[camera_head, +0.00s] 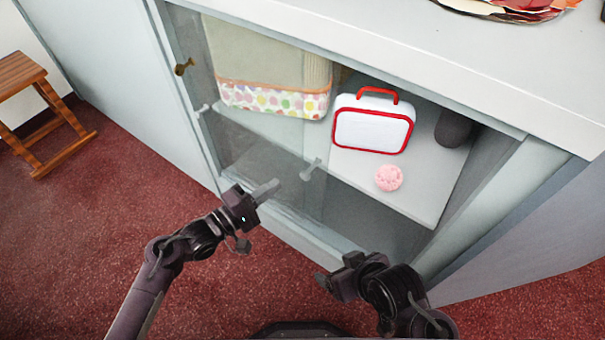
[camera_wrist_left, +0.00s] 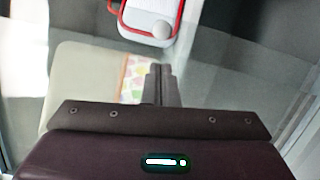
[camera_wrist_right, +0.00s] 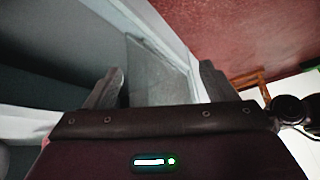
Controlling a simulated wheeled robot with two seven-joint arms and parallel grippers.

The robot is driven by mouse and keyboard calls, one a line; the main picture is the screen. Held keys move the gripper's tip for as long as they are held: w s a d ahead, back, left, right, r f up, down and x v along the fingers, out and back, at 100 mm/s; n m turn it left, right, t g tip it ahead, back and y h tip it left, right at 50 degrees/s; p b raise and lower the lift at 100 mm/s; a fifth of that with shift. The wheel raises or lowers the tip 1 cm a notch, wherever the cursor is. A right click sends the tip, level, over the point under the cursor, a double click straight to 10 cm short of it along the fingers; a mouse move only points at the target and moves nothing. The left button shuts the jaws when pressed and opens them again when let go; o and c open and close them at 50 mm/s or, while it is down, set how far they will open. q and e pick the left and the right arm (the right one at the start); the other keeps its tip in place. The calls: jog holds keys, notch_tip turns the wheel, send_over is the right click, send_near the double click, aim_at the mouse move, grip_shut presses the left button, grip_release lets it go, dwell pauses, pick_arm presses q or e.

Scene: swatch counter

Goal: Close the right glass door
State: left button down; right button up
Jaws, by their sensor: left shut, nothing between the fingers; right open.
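The cabinet's glass (camera_head: 265,150) covers the left part of its front, and the right part of the opening is uncovered. Overlapping panes are hard to tell apart. A pale handle (camera_head: 311,169) stands out near the glass's right side, and another pale handle (camera_head: 204,109) is at its left side. My left gripper (camera_head: 272,187) is shut and empty, in front of the glass, left of and lower than the right-hand handle. Its shut fingers (camera_wrist_left: 161,80) show in the left wrist view. My right gripper (camera_head: 333,272) is open and empty, low before the cabinet; its spread fingers (camera_wrist_right: 160,75) show in the right wrist view.
Inside the cabinet are a red-trimmed white case (camera_head: 372,128), a pink round item (camera_head: 389,178), a dark item (camera_head: 454,128) and a dotted fabric bin (camera_head: 272,95). A brass knob (camera_head: 184,67) is at left. A wooden stool (camera_head: 35,95) stands on open red carpet.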

aim_at(313, 157)
pick_arm(q)
jog(key=b+x, duration=0.2)
jog(key=x, duration=0.7)
jog(key=shift+w+d+r, duration=0.1)
jog(key=shift+w+d, duration=0.05)
jog(key=shift+w, duration=0.05)
pick_arm(e)
jog(key=w+a+r+t+y, duration=0.2)
jog(key=w+r+t, duration=0.6)
jog(key=r, duration=0.6)
jog(key=w+y, duration=0.1)
jog(key=w, duration=0.1)
jog(key=shift+w+a+t, duration=0.4)
